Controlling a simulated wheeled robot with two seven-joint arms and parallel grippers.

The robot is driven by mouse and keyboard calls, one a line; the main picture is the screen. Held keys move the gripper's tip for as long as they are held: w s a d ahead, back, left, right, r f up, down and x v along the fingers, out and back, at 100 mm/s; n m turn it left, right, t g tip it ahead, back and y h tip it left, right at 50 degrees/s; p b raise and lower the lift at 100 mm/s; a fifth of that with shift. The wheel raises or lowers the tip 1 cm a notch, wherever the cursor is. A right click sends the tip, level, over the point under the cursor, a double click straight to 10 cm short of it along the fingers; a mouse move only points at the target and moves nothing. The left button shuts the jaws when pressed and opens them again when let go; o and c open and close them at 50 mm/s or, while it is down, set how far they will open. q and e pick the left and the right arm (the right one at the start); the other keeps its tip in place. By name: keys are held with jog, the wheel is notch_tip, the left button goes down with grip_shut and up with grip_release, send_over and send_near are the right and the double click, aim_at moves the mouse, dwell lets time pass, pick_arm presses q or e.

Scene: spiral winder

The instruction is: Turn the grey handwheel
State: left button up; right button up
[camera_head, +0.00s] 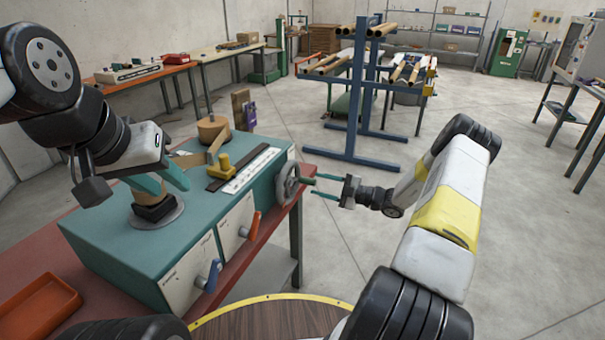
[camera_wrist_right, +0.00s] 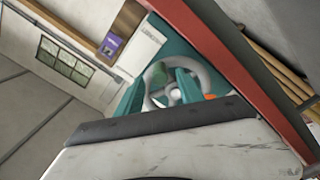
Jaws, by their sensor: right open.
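The grey handwheel (camera_head: 288,184) is mounted on the right end of the teal winder (camera_head: 130,245). A dark green handle (camera_head: 306,181) sticks out from its rim. My right gripper (camera_head: 314,185) is open, just right of the wheel, with its fingers pointing at the wheel and handle. In the right wrist view the handwheel (camera_wrist_right: 205,70) shows ahead, partly hidden behind the two teal fingers (camera_wrist_right: 172,72). The green handle (camera_wrist_right: 160,73) appears by the left finger; contact cannot be told.
The winder stands on a red-edged bench (camera_head: 262,238). Its front carries an orange lever (camera_head: 251,225) and a blue lever (camera_head: 209,275). A blue rack (camera_head: 362,100) stands behind.

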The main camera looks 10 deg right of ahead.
aim_at(310, 181)
jog(key=shift+v, duration=1.7)
jog(key=n, duration=1.1)
jog(key=shift+n, duration=0.3)
jog(key=w+a+n, duration=0.1)
jog(key=a+n, duration=0.1)
jog(key=n, duration=0.1)
jog(key=w+a+n, duration=0.2)
jog(key=n, duration=0.1)
jog(key=w+a+n, duration=0.1)
jog(key=a+n, duration=0.1)
jog(key=n, duration=0.2)
jog(key=shift+w+a, duration=0.15)
jog(key=shift+w, duration=0.1)
jog(key=shift+r, duration=0.1)
grip_shut()
